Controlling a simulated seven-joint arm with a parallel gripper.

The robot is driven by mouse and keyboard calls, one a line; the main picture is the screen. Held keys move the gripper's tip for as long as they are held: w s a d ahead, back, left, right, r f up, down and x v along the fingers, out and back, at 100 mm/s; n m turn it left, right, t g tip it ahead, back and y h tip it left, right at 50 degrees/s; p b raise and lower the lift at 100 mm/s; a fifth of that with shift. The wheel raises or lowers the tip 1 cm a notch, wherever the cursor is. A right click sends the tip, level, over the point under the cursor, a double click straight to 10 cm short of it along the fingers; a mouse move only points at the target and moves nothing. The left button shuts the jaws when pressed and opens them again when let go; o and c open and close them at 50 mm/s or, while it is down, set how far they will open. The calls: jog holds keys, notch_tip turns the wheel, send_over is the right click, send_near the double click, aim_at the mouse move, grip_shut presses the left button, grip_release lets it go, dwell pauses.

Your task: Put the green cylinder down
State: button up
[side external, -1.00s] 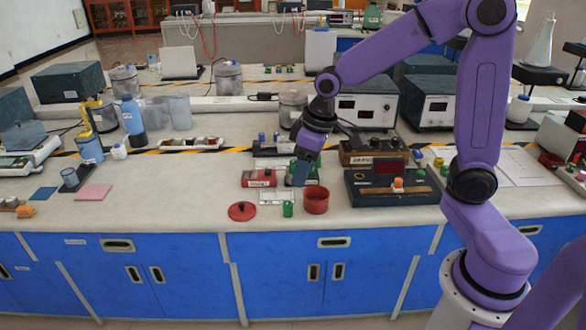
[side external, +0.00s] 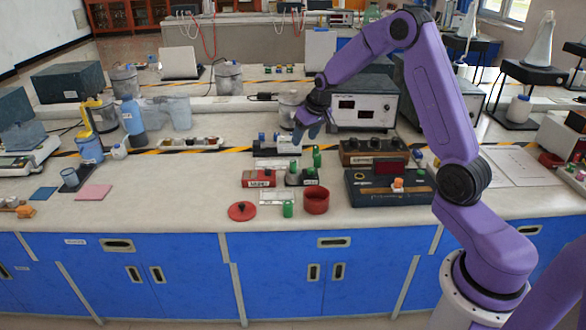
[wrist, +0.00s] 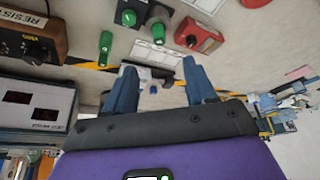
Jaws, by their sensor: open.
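A shorter green piece (side external: 294,172) is on the block. Another small green cylinder (side external: 288,209) stands near the counter's front. My gripper (side external: 305,140) is above and behind the block, apart from the green pieces. Its blue fingers are spread and empty in the wrist view (wrist: 160,90).
A red box (side external: 258,178) is left of the block. A red cup (side external: 316,200) and red lid (side external: 242,211) are in front. A dark instrument (side external: 385,187) stands to the right.

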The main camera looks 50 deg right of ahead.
send_near(293, 162)
jog(key=x, duration=0.4)
jog(key=shift+s+f, duration=0.2)
jog(key=shift+f, duration=0.2)
jog(key=shift+w+x, duration=0.2)
jog(key=shift+x, duration=1.2)
jog(key=shift+w+x, duration=0.2)
jog(key=shift+x, duration=1.2)
jog(key=shift+d+r, duration=0.15)
grip_shut()
